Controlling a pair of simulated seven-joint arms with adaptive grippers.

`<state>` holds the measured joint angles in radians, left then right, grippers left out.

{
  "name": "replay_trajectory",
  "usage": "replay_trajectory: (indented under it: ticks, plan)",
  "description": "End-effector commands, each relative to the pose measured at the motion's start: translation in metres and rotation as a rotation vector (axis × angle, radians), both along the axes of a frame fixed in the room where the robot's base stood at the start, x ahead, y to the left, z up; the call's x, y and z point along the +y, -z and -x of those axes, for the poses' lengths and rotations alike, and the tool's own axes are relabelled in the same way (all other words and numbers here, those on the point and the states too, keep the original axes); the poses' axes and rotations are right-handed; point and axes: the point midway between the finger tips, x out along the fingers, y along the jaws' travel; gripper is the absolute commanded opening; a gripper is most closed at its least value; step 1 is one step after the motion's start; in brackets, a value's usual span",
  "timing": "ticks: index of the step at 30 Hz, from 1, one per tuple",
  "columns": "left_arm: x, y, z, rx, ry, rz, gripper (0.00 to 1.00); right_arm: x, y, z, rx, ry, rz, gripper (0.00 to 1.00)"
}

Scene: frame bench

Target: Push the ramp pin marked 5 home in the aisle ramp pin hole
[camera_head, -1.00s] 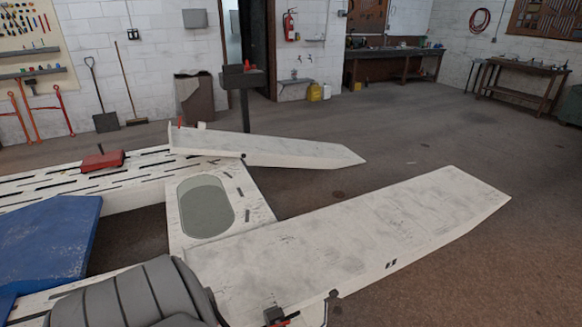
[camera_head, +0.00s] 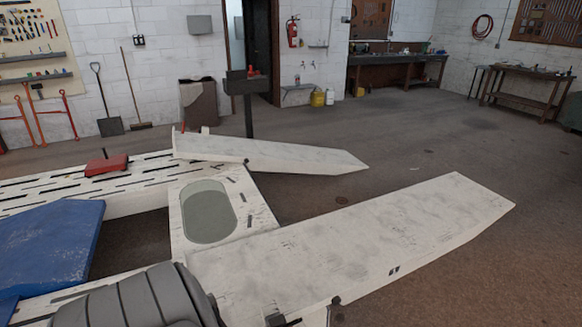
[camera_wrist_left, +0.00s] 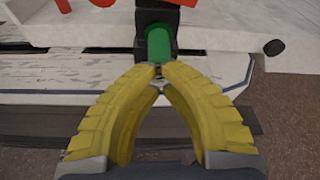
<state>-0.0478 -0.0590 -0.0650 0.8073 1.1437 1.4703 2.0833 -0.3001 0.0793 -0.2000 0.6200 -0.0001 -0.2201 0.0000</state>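In the left wrist view a green cylindrical piece (camera_wrist_left: 158,43) sits in a black bracket (camera_wrist_left: 153,16) at the edge of a white ramp plate. I cannot read a mark on it. My left gripper (camera_wrist_left: 160,69) has its yellow fingers drawn together at the tips, just below the green piece. Whether the tips touch it is unclear. In the head view the near white aisle ramp (camera_head: 400,235) slopes to the right, with a small black block (camera_head: 276,320) at its near corner. The pin hole is not visible. Neither gripper shows in the head view.
Red pieces (camera_wrist_left: 95,4) lie at the top of the wrist view. A second white ramp (camera_head: 275,156) and a white panel with a grey oval (camera_head: 208,212) lie farther back. A blue pad (camera_head: 50,245) is at left, and a red block (camera_head: 106,165) behind it. Floor at right is clear.

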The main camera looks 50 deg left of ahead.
Motion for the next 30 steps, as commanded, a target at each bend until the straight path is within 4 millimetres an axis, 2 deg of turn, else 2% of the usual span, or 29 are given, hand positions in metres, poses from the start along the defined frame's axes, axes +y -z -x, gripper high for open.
replay_trajectory:
  ticks: [11,24,30]
  plan:
    - [0.003,0.0,-0.001,0.0,0.0,-0.001,0.0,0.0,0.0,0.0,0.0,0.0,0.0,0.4]
    - [-0.023,0.0,0.006,0.0,0.0,0.0,0.0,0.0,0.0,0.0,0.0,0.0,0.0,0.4]
    - [-0.026,-0.002,0.007,0.0,0.0,0.0,0.0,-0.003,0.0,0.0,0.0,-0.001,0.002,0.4]
